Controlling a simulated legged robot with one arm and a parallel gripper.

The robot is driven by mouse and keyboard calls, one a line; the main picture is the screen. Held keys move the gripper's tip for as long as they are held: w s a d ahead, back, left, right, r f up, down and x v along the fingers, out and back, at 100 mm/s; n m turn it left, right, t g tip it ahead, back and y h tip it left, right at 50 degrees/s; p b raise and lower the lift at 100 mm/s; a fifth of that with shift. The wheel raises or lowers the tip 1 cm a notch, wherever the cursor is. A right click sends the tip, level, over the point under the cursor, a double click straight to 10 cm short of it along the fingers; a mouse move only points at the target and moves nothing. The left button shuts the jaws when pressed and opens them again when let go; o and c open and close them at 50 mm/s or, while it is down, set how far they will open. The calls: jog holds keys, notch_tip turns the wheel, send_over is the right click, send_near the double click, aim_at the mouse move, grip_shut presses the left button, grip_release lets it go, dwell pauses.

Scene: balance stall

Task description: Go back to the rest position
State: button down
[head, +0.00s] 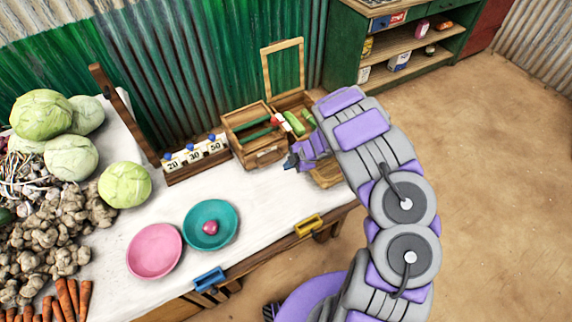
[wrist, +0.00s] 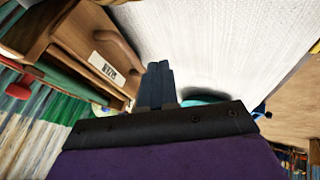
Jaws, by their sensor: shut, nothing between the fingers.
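My gripper (head: 291,161) is at the end of my purple and grey arm, above the right part of the white table (head: 275,200), close to a wooden box. In the wrist view my gripper (wrist: 158,75) shows its dark fingers together, with nothing between them. The wooden box (head: 262,158) has an open lid frame (head: 283,68) behind it; its front with a label and a handle (wrist: 95,55) is at the upper left of the wrist view. My arm covers part of the box's right side.
A teal bowl (head: 226,240) holding a small pink-red item and an empty pink bowl (head: 153,272) are on the table. Cabbages (head: 125,185), ginger and carrots fill the left. A number rack (head: 196,157) stands at the back. A green shelf (head: 440,40) is behind; the floor at right is clear.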

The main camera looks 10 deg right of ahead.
notch_tip(320, 180, up, 6)
jog(key=s+p, duration=0.1)
jog(key=s, duration=0.1)
jog(key=w+d+r+m+t+h, duration=0.2)
jog(key=w+d+r+m+h, duration=0.15)
jog(key=d+r, duration=0.35)
jog(key=w+d+r+m+t+h, duration=0.2)
jog(key=w+d+r+t+h, duration=0.15)
jog(key=d+r, duration=0.35)
jog(key=s+d+r+m+g+h, duration=0.1)
jog(key=s+d+r+m+h, duration=0.25)
jog(key=r, duration=0.35)
jog(key=s+d+r+m+h, duration=0.2)
jog(key=s+d+r+m, duration=0.15)
jog(key=r, duration=0.45)
jog(key=s+r+m+g, duration=0.3)
jog(key=s+m+g, duration=0.15)
jog(key=s, duration=0.75)
jog(key=s+a+f+m+g+y, duration=0.1)
jog(key=s+a+m+g+y, duration=0.1)
jog(key=s+a, duration=0.9)
jog(key=s+a+f+m+g+y, duration=0.1)
jog(key=s+a+f+g+y, duration=0.1)
jog(key=s+a, duration=1)
jog(key=s+g+y, duration=0.1)
jog(key=s+y, duration=0.1)
jog(key=s, duration=0.3)
jog(key=shift+s+a+f+m+y, duration=0.15)
jog(key=shift+s+m+y, duration=0.1)
jog(key=shift+m+y, duration=0.15)
